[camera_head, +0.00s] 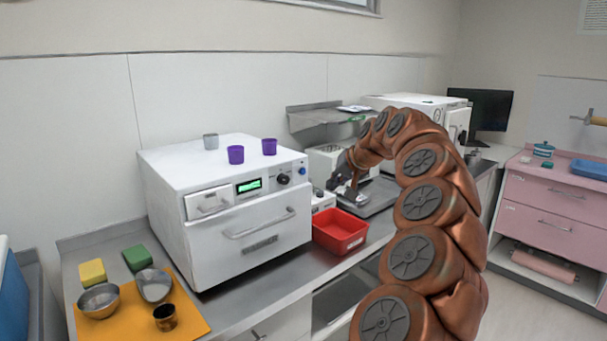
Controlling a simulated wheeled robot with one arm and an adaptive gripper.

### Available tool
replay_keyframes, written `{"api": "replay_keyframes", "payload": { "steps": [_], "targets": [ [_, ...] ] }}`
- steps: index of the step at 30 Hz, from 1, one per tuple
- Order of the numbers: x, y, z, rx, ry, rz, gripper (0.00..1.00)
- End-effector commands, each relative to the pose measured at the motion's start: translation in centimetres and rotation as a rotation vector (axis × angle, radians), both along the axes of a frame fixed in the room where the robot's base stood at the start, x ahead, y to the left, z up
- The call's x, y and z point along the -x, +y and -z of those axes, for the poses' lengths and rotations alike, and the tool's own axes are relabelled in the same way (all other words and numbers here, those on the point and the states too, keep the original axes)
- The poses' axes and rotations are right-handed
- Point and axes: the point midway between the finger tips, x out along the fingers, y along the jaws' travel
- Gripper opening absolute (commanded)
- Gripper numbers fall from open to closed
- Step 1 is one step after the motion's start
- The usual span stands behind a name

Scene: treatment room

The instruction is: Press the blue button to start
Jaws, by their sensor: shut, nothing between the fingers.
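The blue button (302,171) is a small round knob at the right end of the front panel of a white box-shaped machine (215,252). It sits right of a black dial (284,179) and a lit green display (248,185). My gripper (350,201) is shut and empty, pointing down at the end of my copper-coloured arm. In the picture it is to the right of the blue button and a little lower, apart from it. My gripper is small in view and its fingertips are hard to make out.
A red bin (340,238) stands right of the machine, below my gripper. Two purple cups (236,155) and a grey cup (211,141) stand on the machine. An orange mat (190,318) with metal bowls lies at front left. A second white machine (400,101) stands behind my arm.

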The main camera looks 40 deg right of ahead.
Motion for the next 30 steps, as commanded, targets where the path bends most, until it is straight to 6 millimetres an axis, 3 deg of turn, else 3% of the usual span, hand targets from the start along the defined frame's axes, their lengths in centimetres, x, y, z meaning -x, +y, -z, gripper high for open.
{"api": "replay_keyframes", "payload": {
  "steps": [14, 30],
  "targets": [
    [-0.5, -0.1, -0.2, 0.0, 0.001, 0.001, 0.0],
    [-6.4, -0.1, -0.4, -0.001, 0.002, 0.0, 0.0]
  ]
}}
